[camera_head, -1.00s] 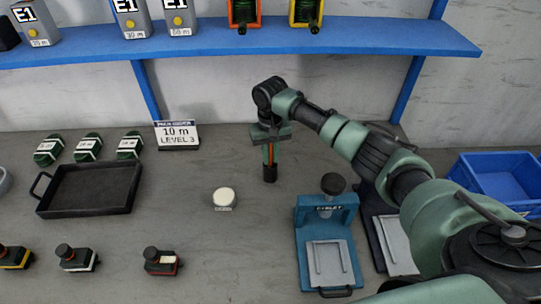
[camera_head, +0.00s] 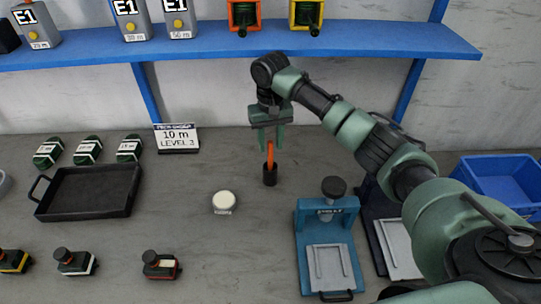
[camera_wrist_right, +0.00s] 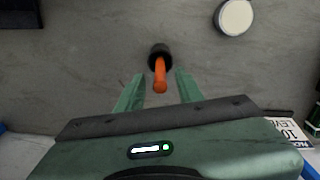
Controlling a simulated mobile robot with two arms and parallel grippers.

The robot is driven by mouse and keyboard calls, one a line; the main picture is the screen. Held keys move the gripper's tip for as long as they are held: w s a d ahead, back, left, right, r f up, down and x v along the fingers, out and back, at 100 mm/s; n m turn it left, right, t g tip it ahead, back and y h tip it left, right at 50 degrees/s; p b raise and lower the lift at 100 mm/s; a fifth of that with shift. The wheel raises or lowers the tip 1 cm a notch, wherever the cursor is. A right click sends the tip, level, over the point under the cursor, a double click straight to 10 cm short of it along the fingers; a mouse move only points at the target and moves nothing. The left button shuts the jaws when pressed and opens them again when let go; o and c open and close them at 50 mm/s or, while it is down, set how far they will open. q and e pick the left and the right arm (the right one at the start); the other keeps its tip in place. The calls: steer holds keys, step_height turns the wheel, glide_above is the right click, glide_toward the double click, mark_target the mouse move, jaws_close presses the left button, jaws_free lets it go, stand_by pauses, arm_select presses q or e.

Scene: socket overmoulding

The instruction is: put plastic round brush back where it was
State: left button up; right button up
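The plastic round brush (camera_head: 270,157) shows as an upright orange handle rising from a black round cup-like base (camera_head: 270,175) on the grey table. I cannot tell whether the black part is a holder or part of the brush. It also shows in the right wrist view (camera_wrist_right: 160,72), the handle coming out of the black ring. My right gripper (camera_head: 270,147) is open above it, with its fingers apart on either side of the handle's upper end and clear of it. My left gripper is not in view.
A white round pot (camera_head: 224,201) stands left of the brush. A blue press (camera_head: 326,245) is to the front right, a black tray (camera_head: 88,192) at left, a sign (camera_head: 177,138) behind. A blue shelf (camera_head: 250,38) hangs above. The table around the brush is clear.

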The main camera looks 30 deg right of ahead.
steer(key=shift+r, duration=2.4)
